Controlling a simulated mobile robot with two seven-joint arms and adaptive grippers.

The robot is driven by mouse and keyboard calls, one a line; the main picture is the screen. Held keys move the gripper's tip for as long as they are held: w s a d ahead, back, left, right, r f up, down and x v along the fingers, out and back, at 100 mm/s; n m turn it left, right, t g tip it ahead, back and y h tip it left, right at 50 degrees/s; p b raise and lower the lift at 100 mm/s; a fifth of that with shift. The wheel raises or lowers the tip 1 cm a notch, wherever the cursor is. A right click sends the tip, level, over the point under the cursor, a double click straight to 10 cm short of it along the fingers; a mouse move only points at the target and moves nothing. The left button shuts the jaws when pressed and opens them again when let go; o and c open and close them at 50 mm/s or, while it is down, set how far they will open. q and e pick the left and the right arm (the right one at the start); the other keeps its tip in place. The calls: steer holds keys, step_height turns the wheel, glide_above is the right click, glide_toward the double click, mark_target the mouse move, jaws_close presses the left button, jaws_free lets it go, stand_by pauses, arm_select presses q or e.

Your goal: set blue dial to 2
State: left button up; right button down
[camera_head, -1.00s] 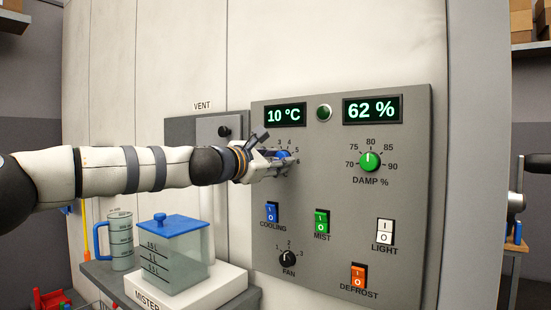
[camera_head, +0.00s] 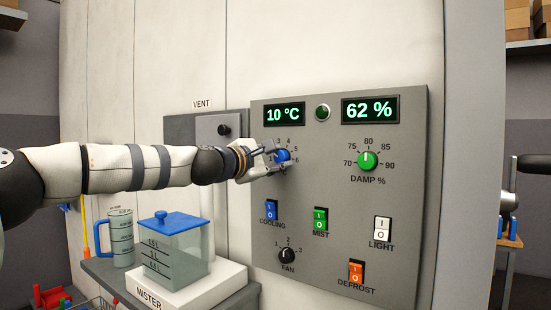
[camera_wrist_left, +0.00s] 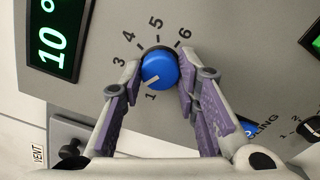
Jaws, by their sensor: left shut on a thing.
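The blue dial (camera_head: 283,155) is on the upper left of the grey control panel, under the 10 °C display (camera_head: 284,114). My left gripper (camera_head: 281,157) is shut on it from the left. In the left wrist view the blue dial (camera_wrist_left: 159,70) sits between the two fingertips of my left gripper (camera_wrist_left: 160,73). Its white mark points to the lower left of that view, near the 1. The numbers 3, 4, 5 and 6 show around it; the 2 is hidden, apparently behind a finger. My right gripper is not in view.
The green damp dial (camera_head: 367,160) is to the right. The blue cooling switch (camera_head: 271,210), green mist switch (camera_head: 320,219) and fan dial (camera_head: 287,255) are below. A blue-lidded mister tank (camera_head: 176,254) stands under my left arm. The panel front is otherwise clear.

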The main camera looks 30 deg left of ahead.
arm_select(q)
steer(key=o, duration=1.2)
steer(key=s, duration=0.4)
steer(key=s+a, duration=0.1)
steer(key=s, duration=0.7)
steer(key=shift+a, duration=0.35)
steer(key=shift+w, duration=0.1)
